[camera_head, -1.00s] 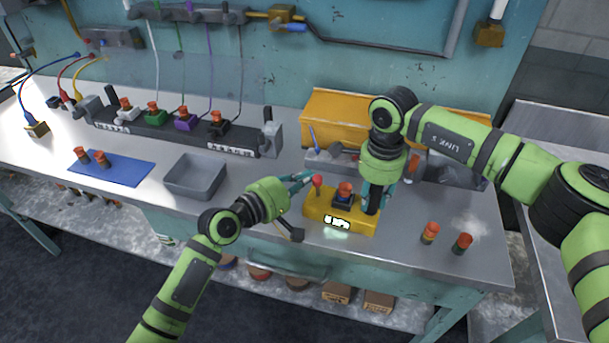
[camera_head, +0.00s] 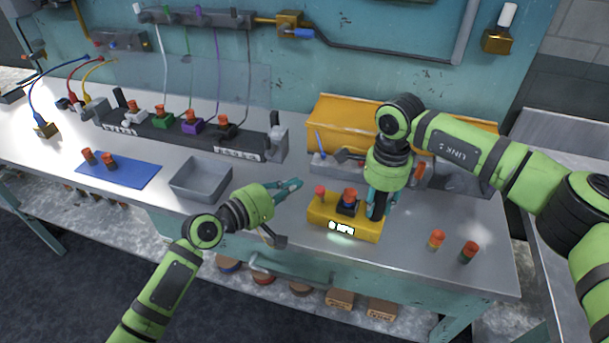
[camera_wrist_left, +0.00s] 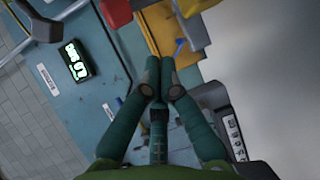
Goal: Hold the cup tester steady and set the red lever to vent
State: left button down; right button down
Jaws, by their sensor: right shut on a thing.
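The yellow cup tester (camera_head: 322,217) stands near the bench's front edge, its lit display (camera_head: 342,229) facing front. The red lever (camera_head: 320,191) rises at its left end. I cannot read its setting. A red-topped dark cup (camera_head: 348,198) sits on the tester's middle. My right gripper (camera_head: 376,208) points down, shut on the tester's right end. My left gripper (camera_head: 298,183) is left of the lever, apart from it, with nothing between its fingers. In the left wrist view its fingertips (camera_wrist_left: 160,82) are together.
A grey tray (camera_head: 201,180) and a blue mat (camera_head: 118,170) with two red-topped pieces lie to the left. Two red-topped pieces (camera_head: 437,240) (camera_head: 469,251) stand at right near the edge. A yellow bin (camera_head: 345,120) is behind the tester.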

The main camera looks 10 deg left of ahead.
pick_arm(q)
jog(key=shift+s+a+f, duration=0.35)
jog(key=shift+s+a, duration=0.35)
jog(key=shift+s, duration=0.1)
jog(key=shift+s+a+f, duration=0.3)
jog(key=shift+s+a, duration=0.35)
jog(key=shift+s, duration=0.1)
pick_arm(e)
jog(key=c, duration=0.9)
grip_release()
jog(key=shift+o, duration=0.2)
